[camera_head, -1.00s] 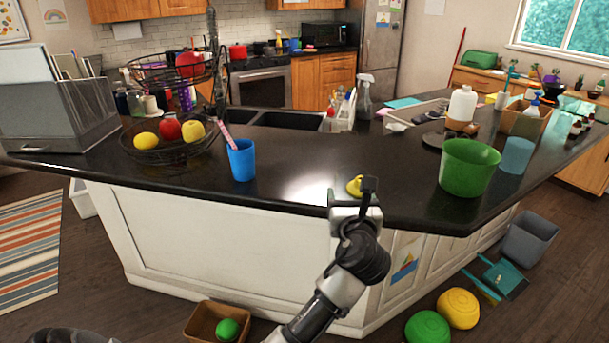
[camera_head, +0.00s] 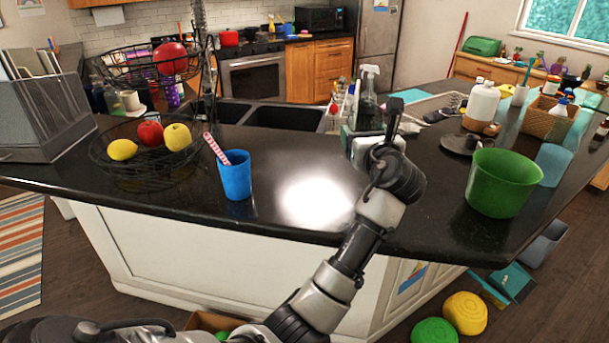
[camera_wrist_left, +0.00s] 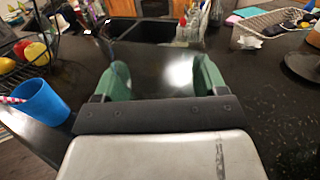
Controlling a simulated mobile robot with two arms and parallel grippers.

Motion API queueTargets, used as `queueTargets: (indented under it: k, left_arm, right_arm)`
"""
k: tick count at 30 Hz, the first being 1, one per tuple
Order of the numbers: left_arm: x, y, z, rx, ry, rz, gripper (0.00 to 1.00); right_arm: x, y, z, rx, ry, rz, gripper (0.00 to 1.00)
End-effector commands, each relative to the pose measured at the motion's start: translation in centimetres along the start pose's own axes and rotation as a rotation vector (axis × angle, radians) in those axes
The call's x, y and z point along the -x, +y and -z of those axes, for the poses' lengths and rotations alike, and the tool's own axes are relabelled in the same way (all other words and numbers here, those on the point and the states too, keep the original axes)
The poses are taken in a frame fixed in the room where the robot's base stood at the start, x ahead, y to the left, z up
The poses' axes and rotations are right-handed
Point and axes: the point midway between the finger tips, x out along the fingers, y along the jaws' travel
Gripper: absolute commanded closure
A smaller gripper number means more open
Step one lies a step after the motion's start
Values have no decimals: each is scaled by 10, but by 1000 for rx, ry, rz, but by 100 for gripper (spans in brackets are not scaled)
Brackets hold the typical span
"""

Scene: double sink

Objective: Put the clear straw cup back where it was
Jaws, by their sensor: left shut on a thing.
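My left gripper (camera_head: 372,132) reaches over the counter right of the sink. In the left wrist view the green fingers of the left gripper (camera_wrist_left: 162,78) stand wide apart, closed on a see-through thing. I take it for the clear straw cup, but its outline and straw hardly show against the dark counter. A blue cup (camera_head: 236,176) with a pink-striped straw stands upright on the counter, left of the gripper; it also shows in the left wrist view (camera_wrist_left: 40,103). My right gripper is out of view.
A wire fruit basket (camera_head: 155,178) stands left of the blue cup. Behind is the sink (camera_head: 285,117) and a spray bottle (camera_head: 369,85). A green bucket (camera_head: 502,182) and a translucent blue cup (camera_head: 552,165) stand right. The counter between blue cup and gripper is clear.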

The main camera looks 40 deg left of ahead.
Motion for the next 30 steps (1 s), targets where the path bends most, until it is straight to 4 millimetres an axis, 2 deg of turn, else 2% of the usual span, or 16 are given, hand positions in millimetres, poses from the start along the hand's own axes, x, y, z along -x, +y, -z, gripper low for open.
queueTargets:
  k: [4,12,18,23,30]
  left_arm:
    - [-7,15,8,-2,0,-2,58]
    - [-35,70,44,-5,0,-3,58]
    - [-49,98,64,-2,0,-1,58]
    - [-52,104,73,0,0,0,58]
    - [-52,104,106,-1,2,0,58]
  right_arm:
    - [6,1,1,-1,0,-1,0]
    - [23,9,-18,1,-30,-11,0]
    - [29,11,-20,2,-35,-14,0]
    - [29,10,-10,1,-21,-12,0]
    - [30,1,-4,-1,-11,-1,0]
